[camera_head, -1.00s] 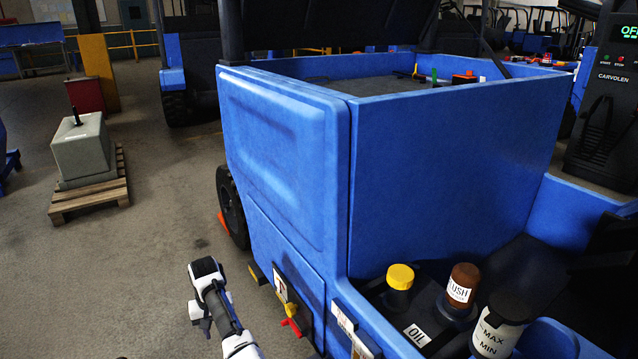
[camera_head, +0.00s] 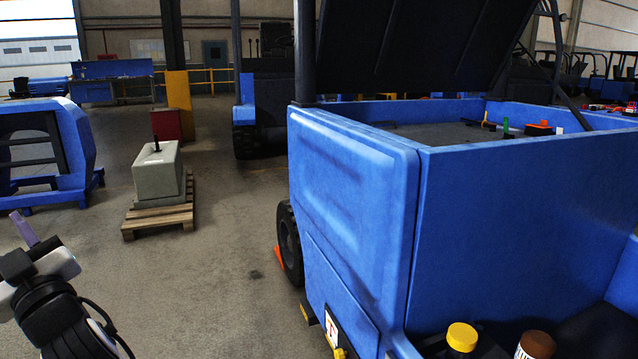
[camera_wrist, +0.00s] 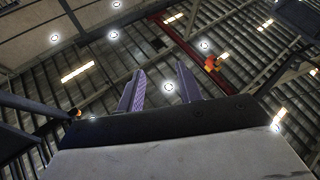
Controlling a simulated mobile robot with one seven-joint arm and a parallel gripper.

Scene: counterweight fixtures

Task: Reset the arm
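My arm shows at the lower left of the head view, with my gripper (camera_head: 24,228) raised and one purple finger pointing up. In the wrist view the two purple fingers of my gripper (camera_wrist: 160,74) stand apart with nothing between them. The gripper is open and empty. It points up, with the ceiling and its lights behind it. It touches nothing that I can see.
A blue truck body (camera_head: 345,200) with an open dark lid stands at the right. A grey counterweight block (camera_head: 157,172) sits on a wooden pallet (camera_head: 160,218). A blue frame (camera_head: 75,150) stands at the left. Open floor lies between.

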